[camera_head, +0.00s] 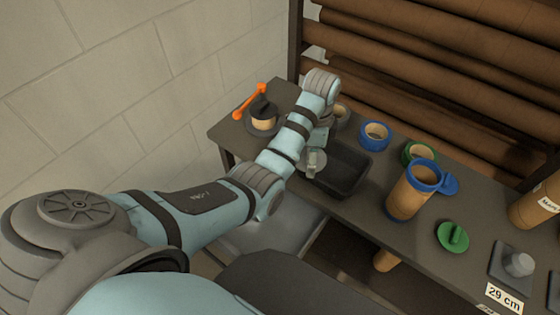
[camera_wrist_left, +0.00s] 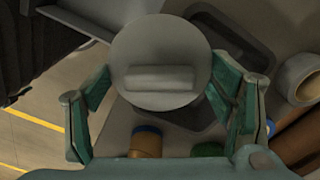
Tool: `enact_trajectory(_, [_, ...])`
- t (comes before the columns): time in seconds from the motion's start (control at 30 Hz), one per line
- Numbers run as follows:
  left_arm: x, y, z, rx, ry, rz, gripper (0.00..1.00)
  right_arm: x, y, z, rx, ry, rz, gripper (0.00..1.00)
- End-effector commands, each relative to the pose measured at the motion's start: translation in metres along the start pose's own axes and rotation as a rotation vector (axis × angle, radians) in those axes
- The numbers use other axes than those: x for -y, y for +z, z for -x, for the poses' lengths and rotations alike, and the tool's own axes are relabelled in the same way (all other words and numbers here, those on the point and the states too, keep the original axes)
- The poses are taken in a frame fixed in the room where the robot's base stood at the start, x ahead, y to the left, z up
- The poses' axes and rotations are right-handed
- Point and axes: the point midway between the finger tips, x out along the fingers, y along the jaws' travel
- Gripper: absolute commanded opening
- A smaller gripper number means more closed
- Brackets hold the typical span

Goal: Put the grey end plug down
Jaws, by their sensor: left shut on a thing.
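My left gripper (camera_wrist_left: 160,92) is shut on the grey end plug (camera_wrist_left: 160,62), a round disc with a raised bar across its face. In the left wrist view the plug sits between the two green-grey fingers and hides part of what lies behind it. In the head view my left arm reaches over the table, and a small grey piece at the gripper (camera_head: 317,160) shows beside the dark tray (camera_head: 350,192). Whether the plug touches anything is unclear. My right gripper is out of view.
Blue (camera_head: 375,134) and green (camera_head: 420,153) rings stand right of the tray. A brown tube with a blue collar (camera_head: 407,196), a green plug (camera_head: 453,236) and another grey piece (camera_head: 518,264) by a "29 cm" label are further right. An orange-handled tool (camera_head: 250,100) is at the far left.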

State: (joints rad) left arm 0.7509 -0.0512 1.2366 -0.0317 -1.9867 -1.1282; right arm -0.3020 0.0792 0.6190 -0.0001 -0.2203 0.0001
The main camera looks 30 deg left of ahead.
Motion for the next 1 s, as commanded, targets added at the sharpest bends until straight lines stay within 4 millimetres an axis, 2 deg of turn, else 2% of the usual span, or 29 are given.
enact_trajectory(0.03, [-0.003, 0.013, -0.01, 0.0, 0.003, -0.015, 0.45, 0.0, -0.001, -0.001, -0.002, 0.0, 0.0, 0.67])
enact_trajectory(0.2, [-0.031, 0.079, -0.048, -0.009, -0.001, -0.169, 0.45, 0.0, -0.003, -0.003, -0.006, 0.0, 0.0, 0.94])
enact_trajectory(0.3, [-0.056, 0.116, -0.063, -0.002, -0.005, -0.308, 0.45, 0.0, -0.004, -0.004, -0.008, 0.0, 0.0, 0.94])
enact_trajectory(0.4, [-0.077, 0.14, -0.069, 0.006, -0.005, -0.43, 0.45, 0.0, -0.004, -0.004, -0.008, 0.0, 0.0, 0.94])
enact_trajectory(0.57, [-0.092, 0.152, -0.084, 0.008, 0.0, -0.511, 0.45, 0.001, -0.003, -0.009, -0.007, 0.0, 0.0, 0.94])
enact_trajectory(0.67, [-0.092, 0.152, -0.112, 0.008, 0.002, -0.51, 0.45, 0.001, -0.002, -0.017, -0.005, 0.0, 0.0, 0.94])
enact_trajectory(0.9, [-0.092, 0.153, -0.194, 0.009, 0.002, -0.507, 0.45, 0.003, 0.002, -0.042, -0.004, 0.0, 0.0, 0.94])
enact_trajectory(1.0, [-0.091, 0.153, -0.219, 0.008, 0.0, -0.508, 0.45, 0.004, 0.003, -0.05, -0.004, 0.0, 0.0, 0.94])
